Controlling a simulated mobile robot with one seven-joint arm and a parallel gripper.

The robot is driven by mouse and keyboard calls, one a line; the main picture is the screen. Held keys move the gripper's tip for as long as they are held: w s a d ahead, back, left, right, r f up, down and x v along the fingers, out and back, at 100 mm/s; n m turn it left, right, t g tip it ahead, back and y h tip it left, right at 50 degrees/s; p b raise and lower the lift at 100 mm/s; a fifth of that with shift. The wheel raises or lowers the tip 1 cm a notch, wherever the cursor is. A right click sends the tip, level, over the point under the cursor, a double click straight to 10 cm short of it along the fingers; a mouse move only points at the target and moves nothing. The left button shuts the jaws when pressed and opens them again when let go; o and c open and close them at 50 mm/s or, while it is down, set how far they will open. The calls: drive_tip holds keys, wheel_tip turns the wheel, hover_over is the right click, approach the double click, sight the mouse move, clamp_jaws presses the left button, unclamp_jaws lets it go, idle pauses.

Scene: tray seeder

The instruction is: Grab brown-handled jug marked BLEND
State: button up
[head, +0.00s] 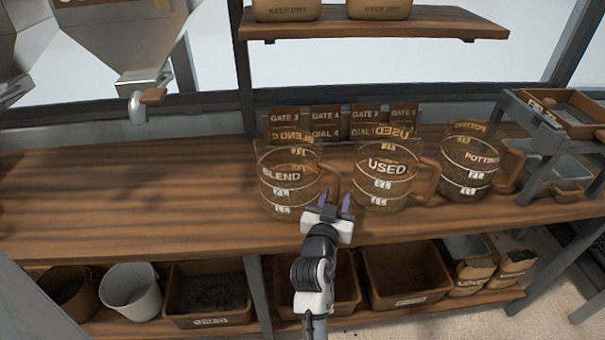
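The jug marked BLEND (284,188) stands upright on the wooden bench. It is clear with white level marks, and its brown handle (331,179) is on its right side. My gripper (335,201) is in front of that handle, with its two purple fingers apart and pointing toward it. The gap between the fingers looks empty; I cannot tell whether they touch the handle. The fingertips overlap the handle's lower part in this view.
A jug marked USED (384,180) stands close on the right, and a jug marked POTTING (468,170) farther right. Gate and dial cards (325,119) stand behind. A shelf (370,23) hangs above. The bench (130,190) is clear on the left.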

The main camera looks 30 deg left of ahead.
drive_tip(key=shift+w, duration=0.2)
drive_tip(key=shift+s+r, duration=0.1)
drive_tip(key=shift+s, duration=0.05)
drive_tip(key=shift+c, duration=0.8)
clamp_jaws()
drive_tip(key=shift+r, duration=0.1)
